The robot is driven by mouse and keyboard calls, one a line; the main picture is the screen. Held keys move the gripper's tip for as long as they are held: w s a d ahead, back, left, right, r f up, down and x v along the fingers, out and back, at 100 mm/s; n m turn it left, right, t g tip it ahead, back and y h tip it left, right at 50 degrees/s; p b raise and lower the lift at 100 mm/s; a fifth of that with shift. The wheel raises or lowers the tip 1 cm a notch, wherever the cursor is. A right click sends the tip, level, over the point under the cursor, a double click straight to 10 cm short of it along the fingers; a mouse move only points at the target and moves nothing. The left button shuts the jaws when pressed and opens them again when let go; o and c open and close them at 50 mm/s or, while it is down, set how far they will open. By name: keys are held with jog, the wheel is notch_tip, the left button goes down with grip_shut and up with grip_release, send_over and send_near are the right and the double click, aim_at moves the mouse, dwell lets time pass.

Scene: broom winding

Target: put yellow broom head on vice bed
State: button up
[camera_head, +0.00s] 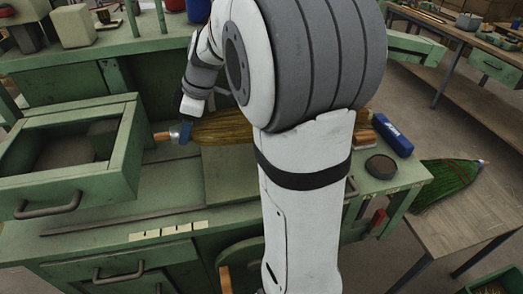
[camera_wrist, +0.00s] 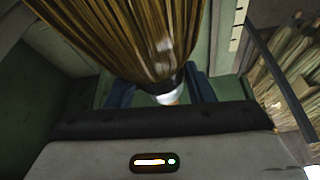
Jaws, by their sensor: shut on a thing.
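The yellow broom head (camera_head: 222,127) lies sideways across the green bench in the head view, its bristles pointing right and partly hidden behind my arm. My gripper (camera_head: 182,132) is shut on its narrow neck end, near the orange tip at the left. In the wrist view the bristles (camera_wrist: 120,30) fan out away from the neck, which sits between the blue fingers of my gripper (camera_wrist: 160,92). I cannot tell for sure which green part is the vice bed, or whether the broom head touches the surface below it.
An open green drawer (camera_head: 70,190) stands at the left. A blue item (camera_head: 392,138) and a round dark tin (camera_head: 380,166) are on the bench at the right. A green broom head (camera_head: 447,182) lies on a wooden table (camera_head: 470,220) beyond. My arm hides the middle.

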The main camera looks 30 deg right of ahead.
jog(key=shift+f, duration=4.95)
jog(key=shift+s, duration=0.1)
jog(key=shift+f, duration=0.15)
jog(key=o, duration=1.2)
